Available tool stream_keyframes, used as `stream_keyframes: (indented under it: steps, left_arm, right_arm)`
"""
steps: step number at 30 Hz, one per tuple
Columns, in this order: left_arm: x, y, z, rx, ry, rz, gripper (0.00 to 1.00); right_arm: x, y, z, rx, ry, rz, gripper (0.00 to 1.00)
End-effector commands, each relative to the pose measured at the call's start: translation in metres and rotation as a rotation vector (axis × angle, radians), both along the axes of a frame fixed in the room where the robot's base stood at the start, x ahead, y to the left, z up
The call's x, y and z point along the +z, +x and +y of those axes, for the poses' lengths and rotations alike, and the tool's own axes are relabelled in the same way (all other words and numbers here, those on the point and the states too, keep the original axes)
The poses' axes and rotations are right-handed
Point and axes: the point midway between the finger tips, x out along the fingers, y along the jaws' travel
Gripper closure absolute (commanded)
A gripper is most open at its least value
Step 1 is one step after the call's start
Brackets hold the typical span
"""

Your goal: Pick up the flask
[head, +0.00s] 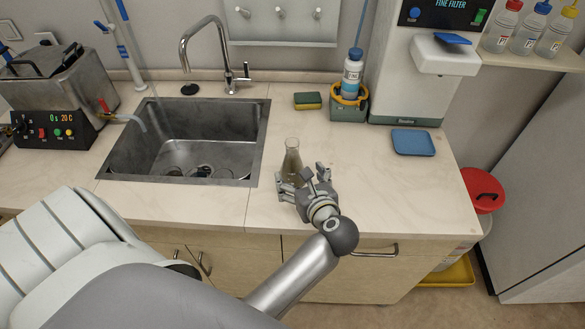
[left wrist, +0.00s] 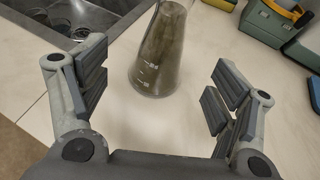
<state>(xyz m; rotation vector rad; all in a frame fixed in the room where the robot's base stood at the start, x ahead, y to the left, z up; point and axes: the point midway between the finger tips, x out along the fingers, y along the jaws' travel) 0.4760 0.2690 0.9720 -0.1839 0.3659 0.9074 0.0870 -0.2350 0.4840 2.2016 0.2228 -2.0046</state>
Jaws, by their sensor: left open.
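A clear glass conical flask (head: 292,160) stands upright on the pale counter, just right of the sink. In the left wrist view the flask (left wrist: 160,55) shows white graduation marks, and its top is cut off by the frame edge. My left gripper (head: 302,183) is just in front of the flask, low over the counter. Its fingers are spread wide, one to each side of the flask's line, with a gap in between. The flask is ahead of the palm and apart from it, with nothing held. My right gripper is in neither view.
The sink (head: 190,135) with its faucet (head: 215,50) lies to the left. A sponge (head: 307,100), a green caddy (head: 348,108) with a bottle, and a blue tray (head: 413,142) are behind and to the right. The counter right of the flask is clear.

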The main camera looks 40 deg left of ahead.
Motion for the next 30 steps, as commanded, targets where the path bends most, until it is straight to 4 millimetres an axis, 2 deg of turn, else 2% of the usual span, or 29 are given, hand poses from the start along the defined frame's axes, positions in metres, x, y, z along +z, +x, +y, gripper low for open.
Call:
stream_keyframes:
  steps: [3,8,18,27,30]
  left_arm:
    - [-0.007,0.01,0.013,-0.001,0.006,-0.001,0.17]
    - [-0.01,0.017,0.021,-0.002,0.005,-0.001,0.17]
    - [-0.026,0.044,0.053,-0.002,0.007,-0.001,0.17]
    - [-0.027,0.047,0.056,-0.002,0.004,0.0,0.17]
    - [-0.027,0.047,0.056,-0.003,0.004,0.0,0.3]
  right_arm:
    - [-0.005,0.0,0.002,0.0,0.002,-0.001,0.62]
    - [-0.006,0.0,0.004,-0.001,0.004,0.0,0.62]
    - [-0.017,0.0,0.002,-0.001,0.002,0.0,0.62]
    - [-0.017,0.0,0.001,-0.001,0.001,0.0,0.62]
    - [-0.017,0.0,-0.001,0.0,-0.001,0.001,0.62]
